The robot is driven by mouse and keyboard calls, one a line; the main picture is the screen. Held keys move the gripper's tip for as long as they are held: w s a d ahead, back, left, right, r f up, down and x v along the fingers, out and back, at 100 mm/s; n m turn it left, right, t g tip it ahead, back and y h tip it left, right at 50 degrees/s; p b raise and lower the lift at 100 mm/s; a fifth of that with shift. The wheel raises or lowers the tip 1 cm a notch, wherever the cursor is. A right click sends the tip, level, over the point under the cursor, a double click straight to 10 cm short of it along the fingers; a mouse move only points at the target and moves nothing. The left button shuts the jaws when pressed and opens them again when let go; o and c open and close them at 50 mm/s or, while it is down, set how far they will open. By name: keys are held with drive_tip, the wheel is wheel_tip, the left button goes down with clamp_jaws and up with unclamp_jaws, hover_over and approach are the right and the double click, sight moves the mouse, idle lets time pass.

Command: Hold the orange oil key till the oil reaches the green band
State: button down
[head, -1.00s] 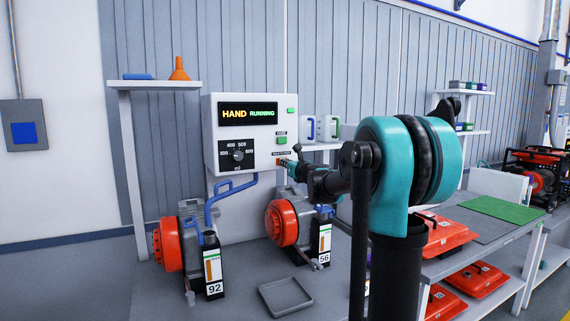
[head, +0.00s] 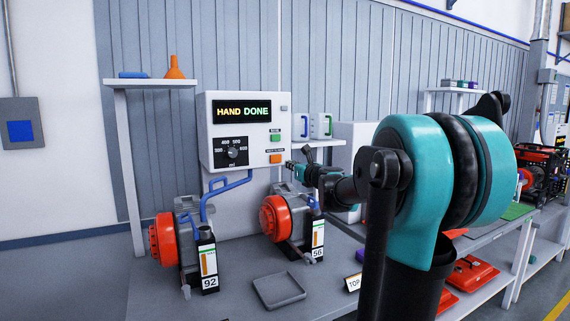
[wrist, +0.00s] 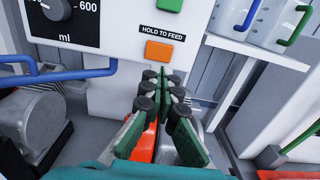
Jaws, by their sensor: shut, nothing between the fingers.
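The orange oil key (head: 276,158), also in the wrist view (wrist: 159,52) under the label "HOLD TO FEED", is on the front of the white dispenser (head: 220,187). My gripper (head: 291,167) is shut and empty. In the wrist view its fingertips (wrist: 160,76) appear just below the key, with the whole key face uncovered; they look apart from it. The display (head: 242,111) reads "HAND DONE". The gauge marked 92 (head: 208,265) has an orange column and a green band near its top; the exact level is too small to tell. The gauge marked 56 (head: 317,238) stands by the right engine.
A green key (head: 275,138) sits above the orange one. The dial (head: 233,152) is to its left. A blue pipe (head: 228,186) leads to the left engine (head: 167,240). The right engine (head: 275,218) stands below my gripper. A grey tray (head: 279,290) lies in front.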

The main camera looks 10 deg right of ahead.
drive_tip(key=shift+v, duration=1.75)
drive_tip(key=s+a+f+n+g, duration=0.4)
drive_tip(key=s+f+n, duration=0.4)
drive_tip(key=f+n, duration=0.25)
drive_tip(key=s+a+f+n+g, duration=0.4)
drive_tip(key=s+f+n, duration=0.45)
drive_tip(key=f, duration=0.35)
drive_tip(key=s+d+f+n+g+h, duration=0.2)
drive_tip(key=s+d+f+n, duration=0.2)
drive_tip(key=s+f, duration=0.5)
drive_tip(key=s+d+f+n+g+h, duration=0.3)
drive_tip(key=s+d+f+n, duration=0.2)
drive_tip(key=s+f+n, duration=0.4)
drive_tip(key=shift+s+d+h, duration=0.3)
drive_tip(key=shift+s, duration=0.55)
drive_tip(key=shift+f, duration=0.1)
